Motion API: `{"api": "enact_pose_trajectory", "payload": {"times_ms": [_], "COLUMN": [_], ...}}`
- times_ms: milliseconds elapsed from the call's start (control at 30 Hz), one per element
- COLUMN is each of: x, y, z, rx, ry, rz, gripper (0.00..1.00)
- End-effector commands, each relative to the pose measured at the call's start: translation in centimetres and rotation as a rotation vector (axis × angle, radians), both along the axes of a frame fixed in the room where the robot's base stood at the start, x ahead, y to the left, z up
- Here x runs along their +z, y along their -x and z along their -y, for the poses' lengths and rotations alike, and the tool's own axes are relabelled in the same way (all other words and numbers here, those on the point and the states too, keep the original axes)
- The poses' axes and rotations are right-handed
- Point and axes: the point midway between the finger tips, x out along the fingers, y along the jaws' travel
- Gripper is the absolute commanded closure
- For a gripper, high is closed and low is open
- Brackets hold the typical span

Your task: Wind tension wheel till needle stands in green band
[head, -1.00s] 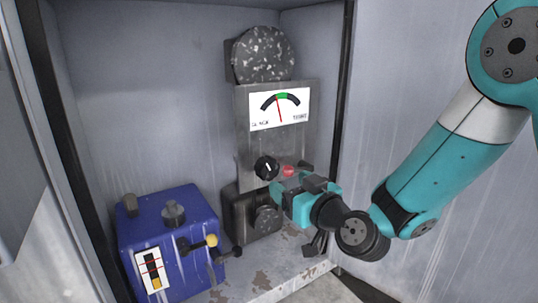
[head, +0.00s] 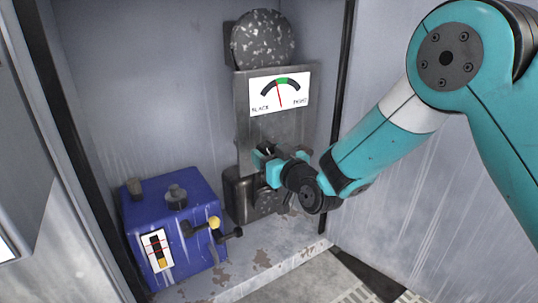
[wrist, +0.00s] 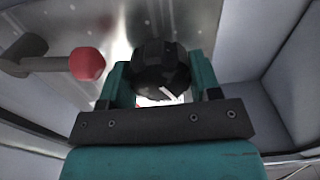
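The tension wheel, a black ribbed knob with a white mark (wrist: 160,68), sits on the grey metal panel. In the wrist view it lies between the two teal fingers of my gripper (wrist: 160,85), one on each side. Whether the fingers press on it is unclear. In the head view my gripper (head: 270,160) covers most of the knob. The white gauge (head: 265,103) is above it, with a green band (head: 282,81) at the top of its dark arc. The red needle (head: 279,94) stands nearly upright, leaning slightly left, its tip near the band's left edge.
A red ball-ended lever (wrist: 88,65) sticks out left of my gripper in the wrist view. A speckled round disc (head: 262,38) is above the gauge. A blue box (head: 190,238) with levers and a small level window stands at lower left. Cabinet walls enclose both sides.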

Motion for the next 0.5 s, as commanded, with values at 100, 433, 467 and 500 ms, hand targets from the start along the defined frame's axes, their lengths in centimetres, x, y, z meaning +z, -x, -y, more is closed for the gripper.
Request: {"api": "enact_pose_trajectory", "payload": {"times_ms": [100, 433, 467, 500], "x": [0.02, 0.24, 0.26, 0.27], "y": [0.01, 0.00, 0.00, 0.01], "z": [0.02, 0.07, 0.06, 0.08], "rx": [0.000, -0.001, -0.001, -0.001], "ry": [0.000, -0.065, -0.080, -0.100], "rz": [0.000, -0.044, -0.054, -0.068], "gripper": [0.66, 0.66, 0.66, 0.66]}}
